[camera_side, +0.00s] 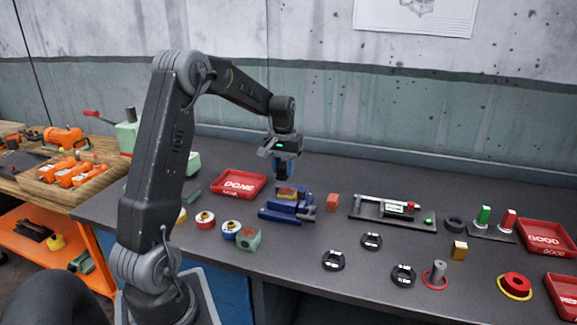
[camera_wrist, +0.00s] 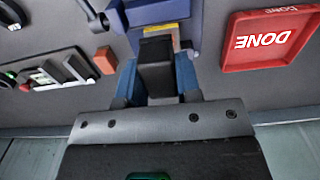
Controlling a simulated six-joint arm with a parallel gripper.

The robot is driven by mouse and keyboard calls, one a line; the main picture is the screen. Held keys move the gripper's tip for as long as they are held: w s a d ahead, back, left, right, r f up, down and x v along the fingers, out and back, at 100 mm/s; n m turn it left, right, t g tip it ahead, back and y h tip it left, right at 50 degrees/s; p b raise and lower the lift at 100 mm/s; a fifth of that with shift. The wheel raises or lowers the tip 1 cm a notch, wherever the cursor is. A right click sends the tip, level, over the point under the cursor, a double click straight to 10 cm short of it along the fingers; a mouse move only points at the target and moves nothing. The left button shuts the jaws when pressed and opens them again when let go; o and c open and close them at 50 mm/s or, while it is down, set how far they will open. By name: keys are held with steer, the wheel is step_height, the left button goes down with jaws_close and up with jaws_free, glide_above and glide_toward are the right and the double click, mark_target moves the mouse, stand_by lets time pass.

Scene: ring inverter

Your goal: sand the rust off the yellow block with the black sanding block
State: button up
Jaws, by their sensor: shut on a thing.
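The yellow block (camera_side: 287,194) with a rusty brown top sits in the blue vise (camera_side: 290,210) on the table. In the wrist view a strip of the yellow block (camera_wrist: 178,33) shows beyond the black sanding block (camera_wrist: 156,66), with the vise (camera_wrist: 120,16) around it. My gripper (camera_side: 284,170) is above the vise, pointing down. In the wrist view its blue fingers (camera_wrist: 157,84) are shut on the black sanding block. In the side view a small gap seems to lie between the sanding block and the yellow block. The sanding block hides part of the rusty face.
The red DONE tray (camera_side: 238,183) is left of the vise; an orange-red block (camera_side: 332,202) is close on its right. A gauge fixture (camera_side: 393,210) stands farther right. Several round parts and a green-grey block (camera_side: 248,239) are in front. The back strip of table is mostly clear.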

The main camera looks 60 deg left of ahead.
mark_target(287, 191)
steer(key=shift+f, duration=2.75)
steer(key=shift+w+a+f, duration=0.35)
steer(key=shift+f, duration=0.25)
steer(key=shift+c, duration=0.3)
steer(key=shift+w+a+f, duration=0.15)
steer(key=shift+w+a, duration=0.35)
steer(key=shift+w, duration=0.05)
steer(key=shift+w+a, duration=1.3)
steer(key=shift+a, duration=0.05)
steer(key=shift+s+d, duration=2.25)
steer(key=shift+d, duration=0.05)
steer(key=shift+w+a+r, duration=0.1)
steer(key=shift+r, duration=4.1)
